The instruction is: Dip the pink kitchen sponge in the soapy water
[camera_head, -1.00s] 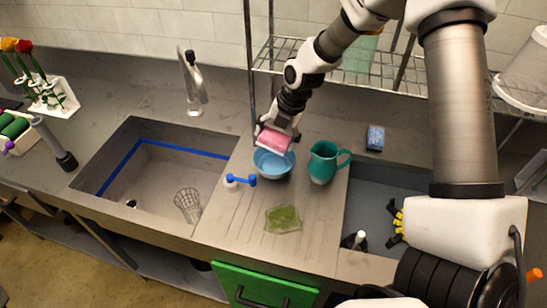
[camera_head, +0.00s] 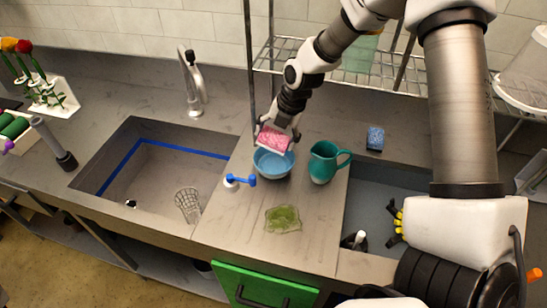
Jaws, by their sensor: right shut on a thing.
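The pink kitchen sponge (camera_head: 273,140) is held in my right gripper (camera_head: 275,136), whose fingers are shut on its two ends. The sponge is just over the far side of the blue bowl (camera_head: 273,166) on the counter. It overlaps the bowl's far rim in the picture, and I cannot tell whether it touches. The bowl's contents look blue, and I cannot make out suds. My left gripper is not in view.
A teal pitcher (camera_head: 323,162) stands close to the bowl's right. A blue and white dispenser (camera_head: 238,181) is at its front left. A green dish (camera_head: 283,219) lies in front. A blue sponge (camera_head: 375,138) lies to the right. Sinks (camera_head: 160,165) open on both sides.

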